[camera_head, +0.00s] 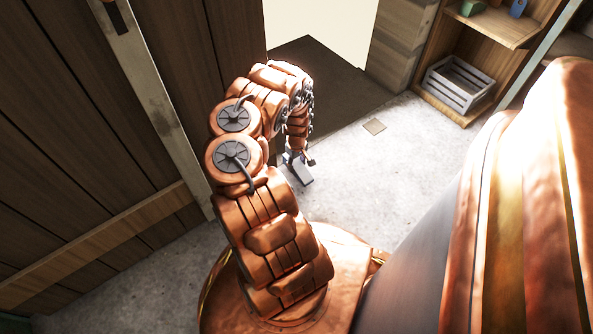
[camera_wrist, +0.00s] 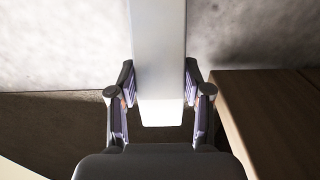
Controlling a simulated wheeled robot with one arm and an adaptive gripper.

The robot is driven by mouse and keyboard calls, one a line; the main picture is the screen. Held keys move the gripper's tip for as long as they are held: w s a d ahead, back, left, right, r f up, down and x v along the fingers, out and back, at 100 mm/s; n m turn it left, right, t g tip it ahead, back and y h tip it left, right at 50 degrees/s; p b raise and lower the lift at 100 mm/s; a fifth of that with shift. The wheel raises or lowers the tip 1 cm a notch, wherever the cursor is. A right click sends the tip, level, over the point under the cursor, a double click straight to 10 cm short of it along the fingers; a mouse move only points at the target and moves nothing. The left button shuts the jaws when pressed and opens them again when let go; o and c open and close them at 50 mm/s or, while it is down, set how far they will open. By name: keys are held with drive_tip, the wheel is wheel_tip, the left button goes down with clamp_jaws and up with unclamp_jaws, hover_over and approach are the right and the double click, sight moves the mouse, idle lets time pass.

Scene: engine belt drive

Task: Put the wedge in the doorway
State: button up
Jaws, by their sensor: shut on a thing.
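My gripper (camera_head: 297,158) points down over the pale floor, near the doorway (camera_head: 320,75). It is shut on the wedge (camera_head: 303,175), a grey, elongated block that shows small below the fingers. In the wrist view my gripper (camera_wrist: 160,88) has a finger on each side of the pale wedge (camera_wrist: 159,55), which runs up out of the picture. The doorway has a dark floor strip and a bright opening beyond it. Whether the wedge touches the floor, I cannot tell.
A wooden plank wall or door (camera_head: 80,130) with a metal strip stands at left. At right, wooden shelves (camera_head: 490,55) hold a slatted grey crate (camera_head: 458,84). Brown wood (camera_wrist: 275,115) is close on the right in the wrist view.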

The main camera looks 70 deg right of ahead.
sight(296, 168)
drive_tip(key=shift+f+b, duration=0.95)
drive_tip(key=shift+f, duration=0.6)
drive_tip(key=shift+f, duration=0.2)
drive_tip(key=o, duration=1.4)
drive_tip(key=shift+c, duration=0.2)
drive_tip(key=shift+r, duration=0.15)
wheel_tip(296, 168, up, 12)
drive_tip(key=p, duration=0.7)
drive_tip(key=shift+s+a, duration=0.1)
drive_tip(key=shift+a, duration=0.05)
